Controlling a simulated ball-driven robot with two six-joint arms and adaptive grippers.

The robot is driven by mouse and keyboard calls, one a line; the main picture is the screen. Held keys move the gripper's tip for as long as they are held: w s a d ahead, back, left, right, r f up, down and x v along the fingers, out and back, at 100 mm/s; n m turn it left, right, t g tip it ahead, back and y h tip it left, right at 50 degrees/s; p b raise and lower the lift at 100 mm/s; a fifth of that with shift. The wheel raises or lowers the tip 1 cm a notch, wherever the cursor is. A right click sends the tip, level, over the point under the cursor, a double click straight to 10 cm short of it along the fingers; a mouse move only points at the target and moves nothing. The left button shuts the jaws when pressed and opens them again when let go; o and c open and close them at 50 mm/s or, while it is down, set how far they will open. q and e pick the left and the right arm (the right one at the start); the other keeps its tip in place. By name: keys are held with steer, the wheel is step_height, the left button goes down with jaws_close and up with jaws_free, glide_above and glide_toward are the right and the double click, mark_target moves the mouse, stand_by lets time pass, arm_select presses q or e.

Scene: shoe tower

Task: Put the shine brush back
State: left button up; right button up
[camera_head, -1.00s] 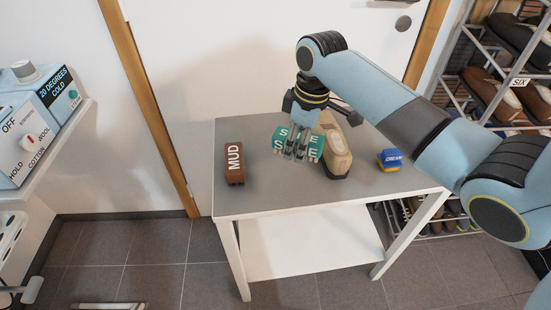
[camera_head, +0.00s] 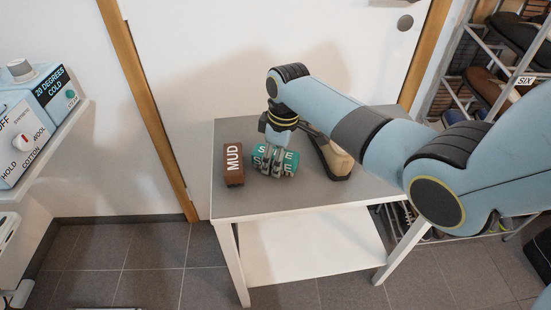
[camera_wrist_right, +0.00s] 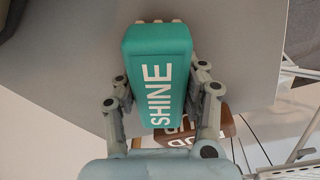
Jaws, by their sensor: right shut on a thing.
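The shine brush is a teal block with white lettering; it shows in the head view (camera_head: 290,157) and large in the right wrist view (camera_wrist_right: 158,50). My right gripper (camera_head: 272,166) points down and is shut on it, one finger on each side. The brush is just right of the brown MUD brush (camera_head: 233,165), at or close to the grey table top; I cannot tell whether it touches. Fingers cover part of its lettering in the head view. My left gripper is not in view.
The table's front is clear. A shoe rack (camera_head: 470,90) stands at the right, and a shelf with labelled boxes (camera_head: 40,120) at the left.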

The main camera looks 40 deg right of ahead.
steer(key=shift+s+f, duration=0.1)
steer(key=shift+f, duration=0.15)
steer(key=o, duration=0.9)
steer(key=shift+f, duration=0.15)
steer(key=shift+o, duration=1.1)
steer(key=shift+f, duration=0.1)
steer(key=r, duration=0.4)
steer(key=r+p, duration=0.1)
steer(key=r, duration=0.3)
steer(key=s+r+p, duration=0.1)
steer(key=r, duration=0.4)
steer(key=shift+s+d, duration=0.1)
steer(key=shift+d, duration=0.25)
